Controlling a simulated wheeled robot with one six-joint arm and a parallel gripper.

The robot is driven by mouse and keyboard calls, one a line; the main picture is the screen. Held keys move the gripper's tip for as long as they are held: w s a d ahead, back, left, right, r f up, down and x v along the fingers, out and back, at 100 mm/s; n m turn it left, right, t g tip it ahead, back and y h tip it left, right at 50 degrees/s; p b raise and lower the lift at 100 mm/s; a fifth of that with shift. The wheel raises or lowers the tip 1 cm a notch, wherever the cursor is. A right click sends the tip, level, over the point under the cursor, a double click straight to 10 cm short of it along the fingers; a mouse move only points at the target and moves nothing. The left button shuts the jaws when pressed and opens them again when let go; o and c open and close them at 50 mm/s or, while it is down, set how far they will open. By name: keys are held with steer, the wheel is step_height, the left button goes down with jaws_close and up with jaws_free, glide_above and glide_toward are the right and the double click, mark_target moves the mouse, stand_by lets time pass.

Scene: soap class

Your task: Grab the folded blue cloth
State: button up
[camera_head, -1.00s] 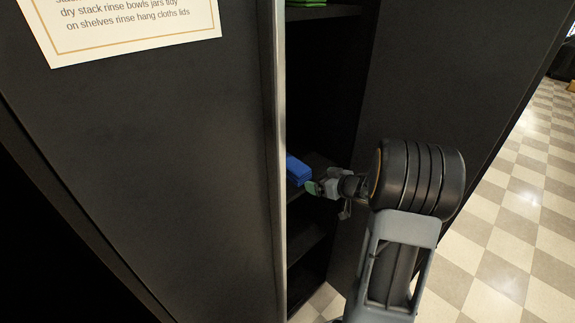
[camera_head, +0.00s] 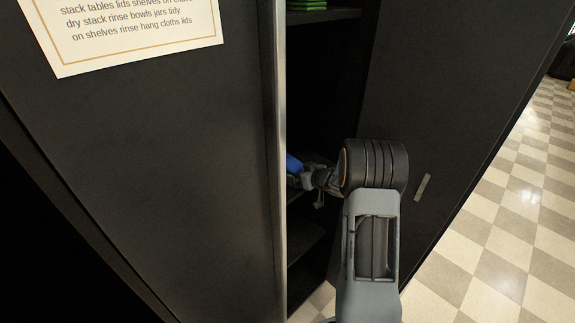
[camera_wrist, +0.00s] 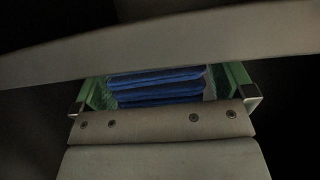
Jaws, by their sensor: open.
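The folded blue cloth (camera_head: 293,166) lies on a shelf inside the dark cabinet, partly hidden by my gripper and the cabinet's edge. In the wrist view the cloth (camera_wrist: 157,86) shows as stacked blue folds between my two green-padded fingers. My gripper (camera_wrist: 165,92) is open, with one finger at each side of the cloth. In the head view my gripper (camera_head: 299,178) reaches into the cabinet at the cloth. I cannot tell whether the fingers touch it.
The cabinet's pale vertical edge (camera_head: 279,160) stands just left of my gripper. An open door (camera_head: 450,90) with a handle is to the right. Green folded items (camera_head: 307,4) lie on an upper shelf. A printed sign (camera_head: 135,30) hangs on the left panel.

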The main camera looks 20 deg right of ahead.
steer(key=c, duration=1)
steer(key=shift+c, duration=0.2)
steer(key=shift+r, duration=0.15)
